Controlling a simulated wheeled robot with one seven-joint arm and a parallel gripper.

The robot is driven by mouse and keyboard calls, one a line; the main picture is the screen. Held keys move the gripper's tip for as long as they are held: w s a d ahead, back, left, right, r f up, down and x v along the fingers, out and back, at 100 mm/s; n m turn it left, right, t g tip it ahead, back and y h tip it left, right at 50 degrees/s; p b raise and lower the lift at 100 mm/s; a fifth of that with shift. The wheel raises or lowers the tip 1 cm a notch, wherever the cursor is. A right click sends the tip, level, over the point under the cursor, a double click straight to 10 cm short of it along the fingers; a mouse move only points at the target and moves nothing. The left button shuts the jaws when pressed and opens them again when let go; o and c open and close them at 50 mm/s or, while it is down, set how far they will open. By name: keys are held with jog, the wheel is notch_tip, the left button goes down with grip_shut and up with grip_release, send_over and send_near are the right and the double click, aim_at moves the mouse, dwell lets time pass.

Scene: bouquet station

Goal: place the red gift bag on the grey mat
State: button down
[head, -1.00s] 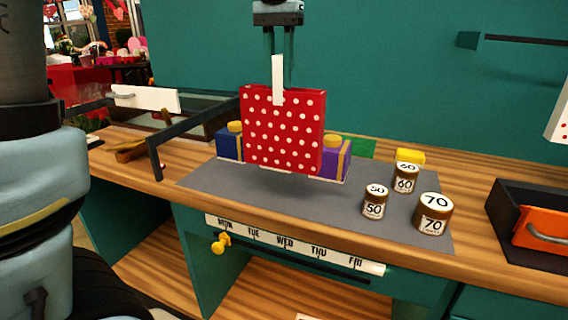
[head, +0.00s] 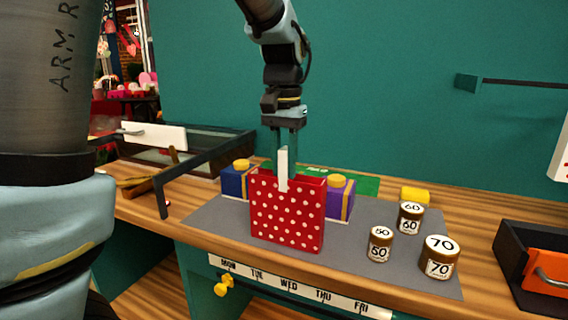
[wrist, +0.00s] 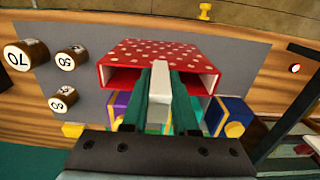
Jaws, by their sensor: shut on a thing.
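The red gift bag (head: 287,222) with white dots is upright over the front left part of the grey mat (head: 375,277). Its base looks at or just above the mat; I cannot tell if it touches. My gripper (head: 286,152) is above the bag, shut on its white handle tab (head: 283,170). In the wrist view the bag (wrist: 160,53) shows open at its top, with my gripper's fingers (wrist: 162,88) on either side of the white tab. The mat (wrist: 247,62) also shows there around the bag.
A blue box (head: 235,181) and a purple box (head: 340,198) stand behind the bag. Jars marked 50 (head: 380,244), 60 (head: 410,218) and 70 (head: 439,257) stand on the mat's right. A yellow block (head: 415,196) is behind them. A black tray (head: 510,262) is far right.

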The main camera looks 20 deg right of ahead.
jog(key=c, duration=0.7)
grip_release()
jog(key=shift+f, duration=0.1)
notch_tip(320, 180, up, 12)
jog(key=shift+r+b, duration=0.15)
jog(key=shift+b, duration=0.4)
jog(key=w+a+f+n, duration=0.2)
jog(key=a+f, duration=0.4)
jog(key=f, duration=0.1)
jog(key=w+a+f+n, duration=0.1)
jog(key=w+a+f, duration=0.2)
jog(key=a+f, duration=0.3)
jog(key=s+a+f+n, duration=0.1)
jog(key=s+a+f, duration=0.1)
jog(key=a+f, duration=0.2)
jog(key=s+a+f+n+t, duration=0.1)
jog(key=s+a+f+n, duration=0.1)
jog(key=a+f, duration=0.2)
jog(key=s+a+f+n, duration=0.1)
jog(key=s+a+f, duration=0.1)
jog(key=a+f, duration=0.3)
jog(key=shift+s+a+f+t, duration=0.1)
jog(key=shift+s+a+t, duration=0.1)
jog(key=shift+a, duration=0.25)
jog(key=shift+s+a+t, duration=0.1)
jog(key=shift+s+a, duration=0.05)
jog(key=shift+a, duration=0.3)
